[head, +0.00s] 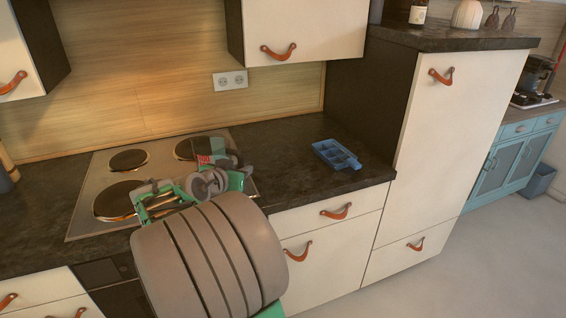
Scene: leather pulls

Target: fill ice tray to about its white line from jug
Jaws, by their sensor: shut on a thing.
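The ice tray (337,155) is blue with several compartments and lies flat on the dark counter, right of the hob. Its white line and any water in it are too small to make out. My gripper (216,161) is over the right side of the hob, left of the tray and well apart from it. My own wrist and arm largely hide it. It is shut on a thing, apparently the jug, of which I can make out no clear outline. Dark grey and red parts show there, but I cannot tell which belong to the jug, nor its tilt.
The hob (85,207) with round plates lies under my arm. The dark counter (290,180) is clear between hob and tray. A tall white cabinet (460,120) with a dark side panel stands right of the tray. A wall cupboard (310,25) hangs above, beside a socket (230,81).

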